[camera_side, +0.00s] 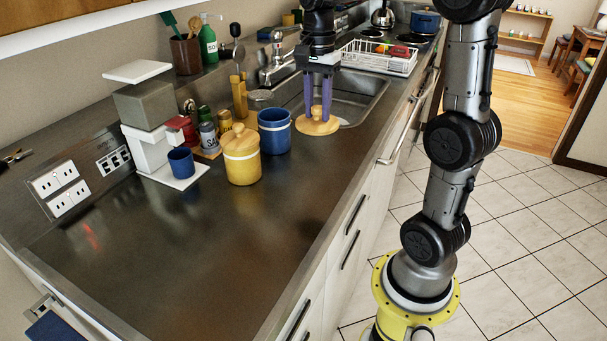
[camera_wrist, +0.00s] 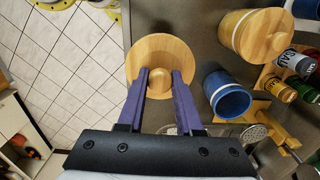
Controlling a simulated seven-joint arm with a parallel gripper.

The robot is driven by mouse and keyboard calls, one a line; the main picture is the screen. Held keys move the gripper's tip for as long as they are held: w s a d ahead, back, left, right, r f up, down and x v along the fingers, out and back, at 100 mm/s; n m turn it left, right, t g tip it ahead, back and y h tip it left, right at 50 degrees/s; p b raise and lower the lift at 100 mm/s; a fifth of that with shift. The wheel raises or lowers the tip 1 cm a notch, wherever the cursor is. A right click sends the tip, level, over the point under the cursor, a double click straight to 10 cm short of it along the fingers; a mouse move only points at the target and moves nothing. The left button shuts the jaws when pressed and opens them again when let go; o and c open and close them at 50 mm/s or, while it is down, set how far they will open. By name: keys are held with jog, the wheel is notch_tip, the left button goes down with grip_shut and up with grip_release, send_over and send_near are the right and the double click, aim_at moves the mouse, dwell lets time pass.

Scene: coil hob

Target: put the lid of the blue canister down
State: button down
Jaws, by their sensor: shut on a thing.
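A round light-wood lid (camera_side: 317,125) with a small knob is at the counter's right side, just in front of the sink; it also shows in the wrist view (camera_wrist: 176,50). My gripper (camera_side: 318,108) is above it, its purple fingers shut on the lid's knob; the fingers show in the wrist view (camera_wrist: 159,84) too. The lid looks level, on or just above the counter; I cannot tell whether it touches. The blue canister (camera_side: 274,133) stands open to the left of the lid, and its open top shows in the wrist view (camera_wrist: 229,95).
A yellow canister (camera_side: 242,164) with its wooden lid on stands left of the blue one. Spice jars (camera_side: 208,136), a blue mug (camera_side: 181,162) and a coffee machine (camera_side: 150,147) are further left. The sink (camera_side: 352,97) lies behind the lid. The front counter (camera_side: 200,250) is clear.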

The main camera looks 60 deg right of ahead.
jog(key=s+a+f, duration=0.4)
jog(key=s+a, duration=0.2)
jog(key=s, duration=0.4)
jog(key=w+d+f, duration=0.1)
jog(key=w+f, duration=0.2)
jog(key=w, duration=0.1)
jog(key=w+d+f, duration=0.2)
jog(key=w+f, duration=0.1)
jog(key=w, duration=0.1)
jog(key=w+d+f, duration=0.2)
jog(key=w+f, duration=0.1)
jog(key=w, duration=0.1)
jog(key=shift+w+d, duration=0.2)
jog(key=shift+w+d+f, duration=0.1)
jog(key=shift+w+f, duration=0.1)
jog(key=shift+f, duration=1.6)
jog(key=shift+f, duration=0.15)
jog(key=c, duration=0.6)
grip_release()
